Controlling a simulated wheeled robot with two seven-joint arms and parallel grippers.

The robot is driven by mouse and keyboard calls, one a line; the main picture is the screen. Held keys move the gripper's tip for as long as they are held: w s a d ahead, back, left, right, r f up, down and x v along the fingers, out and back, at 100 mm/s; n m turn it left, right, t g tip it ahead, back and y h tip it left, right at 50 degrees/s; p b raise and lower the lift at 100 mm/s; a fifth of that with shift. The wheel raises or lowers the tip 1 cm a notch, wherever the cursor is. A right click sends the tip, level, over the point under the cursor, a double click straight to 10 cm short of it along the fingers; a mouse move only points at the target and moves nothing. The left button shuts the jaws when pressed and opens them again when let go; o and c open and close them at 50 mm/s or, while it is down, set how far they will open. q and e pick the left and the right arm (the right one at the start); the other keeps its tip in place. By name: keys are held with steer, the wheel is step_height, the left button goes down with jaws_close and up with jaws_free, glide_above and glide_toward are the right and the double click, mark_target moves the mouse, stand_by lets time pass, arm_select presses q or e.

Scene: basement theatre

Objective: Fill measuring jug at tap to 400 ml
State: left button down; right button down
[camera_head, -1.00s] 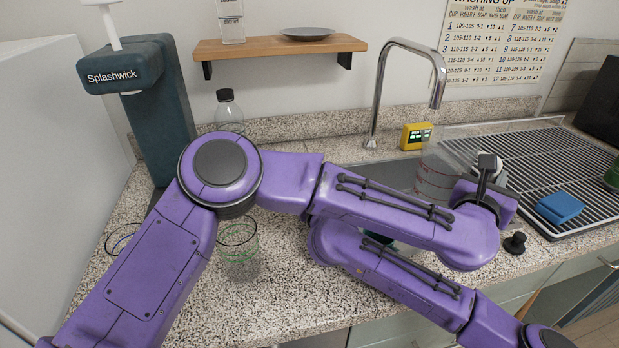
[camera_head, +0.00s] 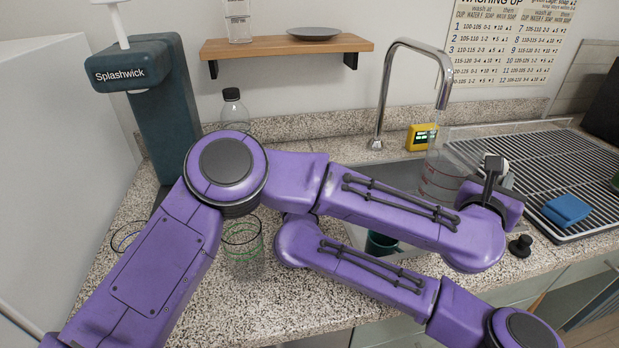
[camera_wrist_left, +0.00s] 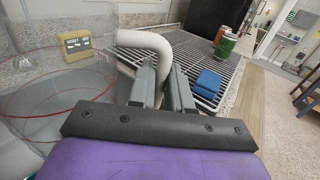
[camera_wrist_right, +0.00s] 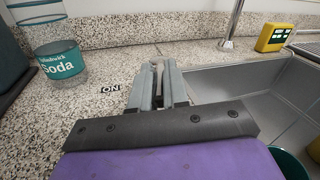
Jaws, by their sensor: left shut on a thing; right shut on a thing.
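The clear measuring jug with red markings (camera_head: 438,178) stands under the tap's spout (camera_head: 443,98), over the sink. My left gripper (camera_head: 492,168) is shut on its white handle, as the left wrist view shows (camera_wrist_left: 150,42). The jug's clear wall (camera_wrist_left: 85,82) fills the left of that view. I cannot tell a water level or a stream. My right gripper (camera_wrist_right: 160,75) is shut on a small pale grey piece low at the counter, near a label reading "ON" (camera_wrist_right: 110,88); the head view hides it behind my left arm. What the piece belongs to is unclear.
A teal cup (camera_head: 380,242) is in the sink. A yellow display box (camera_head: 421,137) stands behind the jug. The drying rack (camera_head: 560,170) holds a blue sponge (camera_head: 566,209). A glass (camera_head: 242,250), a bottle (camera_head: 233,108) and a Splashwick dispenser (camera_head: 165,100) are at left.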

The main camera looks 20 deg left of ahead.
steer(key=c, duration=1.1)
jaws_free()
steer(key=v, duration=1.2)
